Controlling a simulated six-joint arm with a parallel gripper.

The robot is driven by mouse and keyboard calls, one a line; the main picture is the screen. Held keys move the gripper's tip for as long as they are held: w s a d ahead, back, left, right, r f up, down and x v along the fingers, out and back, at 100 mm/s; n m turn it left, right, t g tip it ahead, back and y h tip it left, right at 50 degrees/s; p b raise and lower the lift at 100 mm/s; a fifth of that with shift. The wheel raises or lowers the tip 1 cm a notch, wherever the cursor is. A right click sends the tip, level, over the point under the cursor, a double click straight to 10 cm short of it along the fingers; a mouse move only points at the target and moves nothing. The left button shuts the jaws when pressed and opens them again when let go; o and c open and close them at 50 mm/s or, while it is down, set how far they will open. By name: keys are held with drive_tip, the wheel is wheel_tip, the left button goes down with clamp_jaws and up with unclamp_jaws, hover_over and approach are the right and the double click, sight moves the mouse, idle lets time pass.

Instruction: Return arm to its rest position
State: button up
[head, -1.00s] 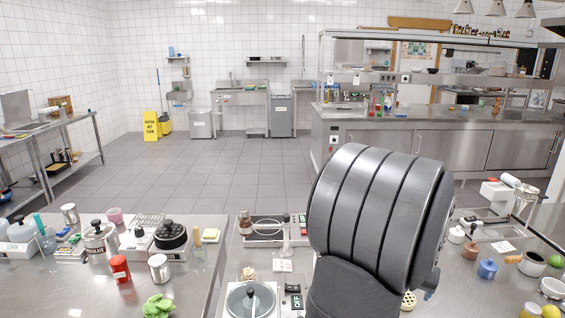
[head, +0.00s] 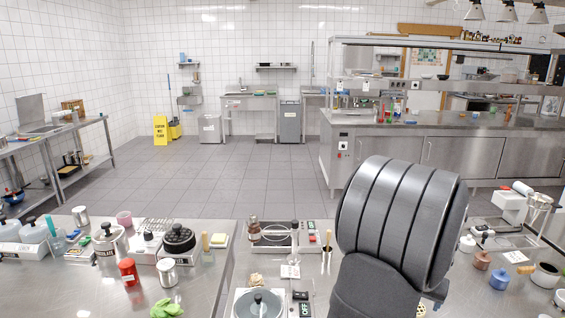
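My arm shows in the head view as a large dark grey ribbed link (head: 402,222) at the lower right, on a dark column that runs down past the bottom edge. It stands in front of the counters and hides part of the right-hand one. A small piece of dark hardware (head: 436,292) shows at its lower right side. My gripper's fingers do not show in the head view, so whether it is open or holding something is hidden.
A steel counter (head: 110,300) at left holds a red can (head: 128,271), a white can (head: 167,271) and pots. A scale with a lidded pan (head: 258,303) stands at bottom middle. Jars, including a blue one (head: 499,279), stand at right. The tiled floor (head: 220,180) beyond is clear.

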drive_tip(key=shift+f, duration=1.4)
drive_tip(key=v, duration=1.2)
drive_tip(key=x, duration=1.2)
drive_tip(key=shift+f, duration=0.3)
drive_tip(key=r, duration=0.5)
drive_tip(key=shift+s+d, duration=0.2)
drive_tip(key=shift+s, duration=0.05)
drive_tip(key=s+d+r, duration=0.4)
drive_tip(key=s+r, duration=0.3)
drive_tip(key=s, duration=0.4)
wheel_tip(320, 180, up, 10)
drive_tip(key=w, duration=0.1)
drive_tip(key=w+a+r+n+y, duration=0.1)
drive_tip(key=w+a+n, duration=0.1)
drive_tip(key=w+a, duration=0.4)
drive_tip(key=w+a+r+n, duration=0.1)
drive_tip(key=w+a, duration=0.6)
drive_tip(key=w, duration=0.7)
drive_tip(key=shift+n+t+y, duration=0.4)
drive_tip(key=shift+n, duration=0.5)
